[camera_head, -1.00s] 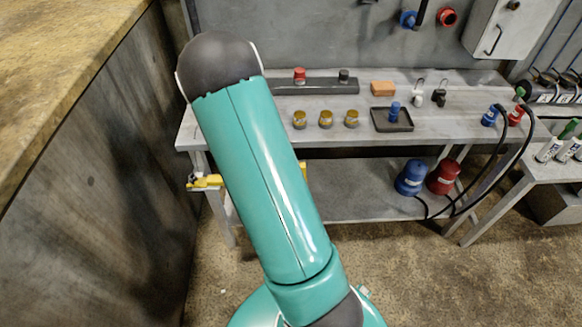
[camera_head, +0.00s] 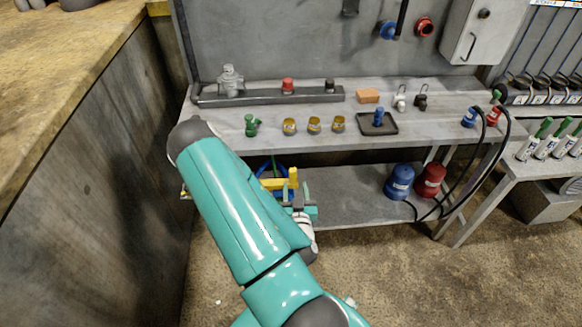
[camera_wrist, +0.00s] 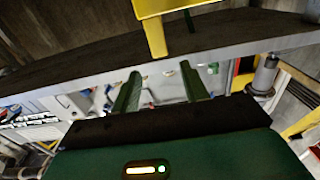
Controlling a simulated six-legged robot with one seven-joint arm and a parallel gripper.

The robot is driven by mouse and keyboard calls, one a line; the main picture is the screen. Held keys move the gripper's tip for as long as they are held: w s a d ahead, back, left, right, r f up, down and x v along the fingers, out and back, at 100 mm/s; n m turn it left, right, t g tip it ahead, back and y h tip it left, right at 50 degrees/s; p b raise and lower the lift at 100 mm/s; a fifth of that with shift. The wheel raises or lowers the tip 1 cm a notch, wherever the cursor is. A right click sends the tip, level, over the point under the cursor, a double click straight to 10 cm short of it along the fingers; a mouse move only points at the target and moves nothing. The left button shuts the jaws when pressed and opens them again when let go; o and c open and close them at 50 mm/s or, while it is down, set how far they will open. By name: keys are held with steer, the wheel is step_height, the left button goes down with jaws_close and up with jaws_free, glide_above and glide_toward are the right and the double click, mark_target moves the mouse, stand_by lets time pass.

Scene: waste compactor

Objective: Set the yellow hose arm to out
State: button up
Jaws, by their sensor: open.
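A yellow part (camera_head: 273,184), which I take to be the hose arm, shows below the front edge of the grey bench in the head view, partly hidden by my arm. A short upright yellow piece stands at its right end. In the wrist view a yellow piece (camera_wrist: 155,35) hangs at the top, beyond my fingertips. My gripper (camera_wrist: 160,72) is open and empty, with its two green fingers apart. In the head view my gripper (camera_head: 298,198) is close to the yellow part; I cannot tell whether they touch.
The grey bench (camera_head: 350,130) carries yellow-capped jars, a small black tray (camera_head: 377,129), an orange block (camera_head: 368,96) and a green fitting (camera_head: 252,125). A blue (camera_head: 399,182) and a red canister (camera_head: 430,180) with hoses stand on the shelf below. A high wall (camera_head: 90,120) stands left.

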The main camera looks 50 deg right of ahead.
mark_target(293, 173)
steer(key=x, duration=1)
steer(key=shift+w, duration=0.15)
steer(key=shift+d, duration=0.1)
jaws_close()
